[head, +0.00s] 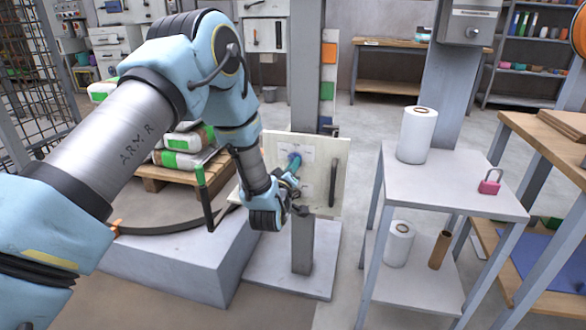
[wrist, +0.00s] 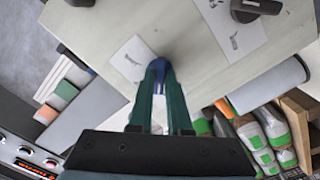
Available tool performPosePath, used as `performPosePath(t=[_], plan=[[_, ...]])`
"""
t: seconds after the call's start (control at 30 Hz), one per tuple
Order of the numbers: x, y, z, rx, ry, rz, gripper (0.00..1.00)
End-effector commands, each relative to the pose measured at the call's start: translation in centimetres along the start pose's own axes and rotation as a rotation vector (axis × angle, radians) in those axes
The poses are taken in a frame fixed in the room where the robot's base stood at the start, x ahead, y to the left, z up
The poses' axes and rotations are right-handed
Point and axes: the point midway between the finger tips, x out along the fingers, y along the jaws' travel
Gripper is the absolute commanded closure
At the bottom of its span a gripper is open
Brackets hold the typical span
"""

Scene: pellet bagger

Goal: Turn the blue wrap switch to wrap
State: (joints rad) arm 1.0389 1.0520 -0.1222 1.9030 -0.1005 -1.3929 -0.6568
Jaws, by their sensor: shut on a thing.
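The blue wrap switch (head: 293,157) is on a cream panel (head: 322,160) fixed to a grey post. Only part of the switch shows in the head view, above my fingertips. My gripper (head: 292,168) reaches the panel from the front with its green fingers shut on the switch. In the wrist view the fingers (wrist: 158,72) close on the blue switch (wrist: 161,65), and most of it is hidden between them. A printed label (wrist: 134,58) lies beside the switch. I cannot tell which position the switch is in.
A dark upright handle (head: 333,183) is on the panel's right side. A grey table (head: 455,185) with a white roll (head: 417,134) and a pink padlock (head: 490,182) stands at the right. Stacked bags (head: 187,150) on a pallet are at the left behind my arm.

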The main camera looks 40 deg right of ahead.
Motion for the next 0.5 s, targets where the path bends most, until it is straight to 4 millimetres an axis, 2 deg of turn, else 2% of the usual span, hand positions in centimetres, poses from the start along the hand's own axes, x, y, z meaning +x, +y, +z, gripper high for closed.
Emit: performPosePath(t=[0.5], plan=[[-0.02,-0.27,0.11,0.477,-0.001,-0.001,1.00]])
